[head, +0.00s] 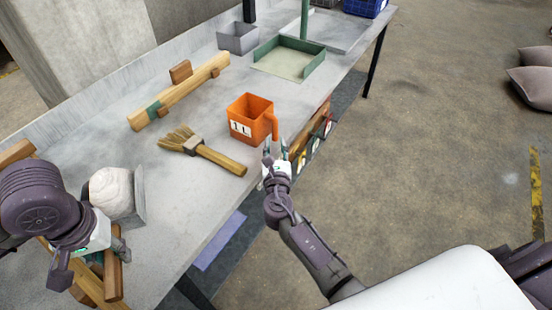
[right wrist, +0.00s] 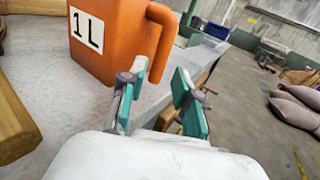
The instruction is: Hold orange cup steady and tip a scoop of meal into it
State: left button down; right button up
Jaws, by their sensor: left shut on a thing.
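The orange cup (head: 252,118) with a "1 L" label stands upright on the grey bench, its handle toward the front edge. It also shows in the right wrist view (right wrist: 110,40). My right gripper (head: 276,153) is open and empty just in front of the cup's handle; in the right wrist view its fingers (right wrist: 160,78) are apart, with the handle ahead of them. My left gripper (head: 92,264) is shut on the wooden handle (head: 113,278) of a grey scoop (head: 139,189) at the lower left. A white heap of meal (head: 111,190) fills the scoop. My left arm partly hides this area.
A wooden brush (head: 202,150) lies left of the cup. A wooden block with a handle (head: 178,92) lies behind it. A grey box (head: 238,38) and a green-edged tray (head: 288,62) are further back. Bare bench (head: 165,205) lies between scoop and brush.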

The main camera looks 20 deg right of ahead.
aim_at(275, 134)
pick_arm(q)
jog(key=shift+f, duration=0.15)
pick_arm(e)
jog(key=x, duration=0.4)
jog(key=shift+w+d, duration=0.15)
jog(key=shift+w, duration=0.25)
grip_shut()
dwell(0.6)
jog(key=shift+o, duration=1.4)
grip_release()
jog(key=shift+s, duration=0.1)
